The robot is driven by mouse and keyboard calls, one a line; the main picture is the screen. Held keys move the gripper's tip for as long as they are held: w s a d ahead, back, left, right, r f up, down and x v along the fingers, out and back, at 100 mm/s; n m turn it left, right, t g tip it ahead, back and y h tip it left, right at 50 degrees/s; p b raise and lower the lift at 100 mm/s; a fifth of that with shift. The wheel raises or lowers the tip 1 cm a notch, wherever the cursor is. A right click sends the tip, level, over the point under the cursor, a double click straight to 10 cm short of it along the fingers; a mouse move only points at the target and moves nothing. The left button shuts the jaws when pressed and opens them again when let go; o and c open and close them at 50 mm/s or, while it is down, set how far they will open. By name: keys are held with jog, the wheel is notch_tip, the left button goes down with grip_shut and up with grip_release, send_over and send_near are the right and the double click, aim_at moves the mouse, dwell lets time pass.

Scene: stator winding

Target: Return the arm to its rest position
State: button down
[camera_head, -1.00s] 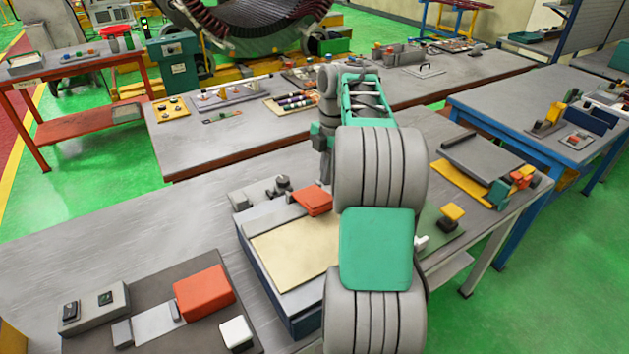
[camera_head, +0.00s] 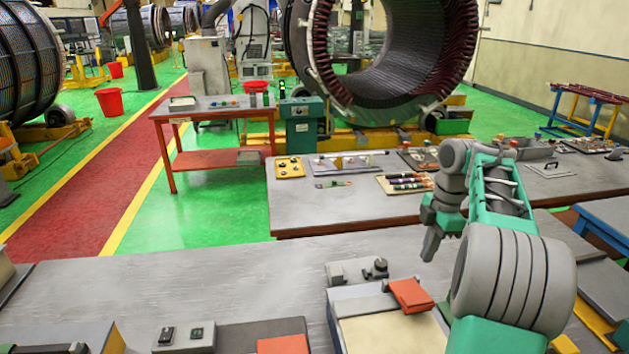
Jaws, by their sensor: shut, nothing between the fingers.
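My arm reaches up from the bottom right over the near grey bench (camera_head: 225,268), with grey joints and green links. It is bent at a far joint, and its end hangs down. My gripper (camera_head: 430,247) points downward above the bench, to the upper right of the orange block. Its fingers look shut, with nothing held between them. It is apart from the things below it.
The orange block (camera_head: 410,295) lies on a box with a cream top (camera_head: 392,332). A small grey fixture (camera_head: 352,271) stands beside it. The farther bench (camera_head: 345,212) holds small parts and tools. A large stator ring (camera_head: 398,60) stands behind. The near bench's left middle is clear.

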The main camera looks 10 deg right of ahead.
jog(key=s+a+r+m+t, duration=0.25)
jog(key=a+m, duration=0.45)
jog(key=a, duration=1)
jog(key=s+a+f+m+t, duration=0.1)
jog(key=s+a+f+m, duration=0.2)
jog(key=s+a+m, duration=0.1)
jog(key=s+a+f+m+t+h, duration=0.1)
jog(key=s+a+f+m, duration=0.2)
jog(key=s+m, duration=0.3)
jog(key=s+a+b, duration=0.1)
jog(key=s, duration=0.1)
jog(key=shift+s+a, duration=0.15)
jog(key=shift+s, duration=0.15)
jog(key=w+d+r+n+g, duration=0.3)
jog(key=w+d+r+n, duration=0.1)
jog(key=w+d+n, duration=0.45)
jog(key=w+d+f+n+g+y, duration=0.1)
jog(key=w+d+f+n, duration=0.1)
jog(key=d+n, duration=0.7)
jog(key=w+d, duration=0.1)
jog(key=d, duration=0.5)
jog(key=shift+w+d+f+g, duration=0.15)
jog(key=shift+w+d+g, duration=0.05)
jog(key=shift+d+g, duration=0.15)
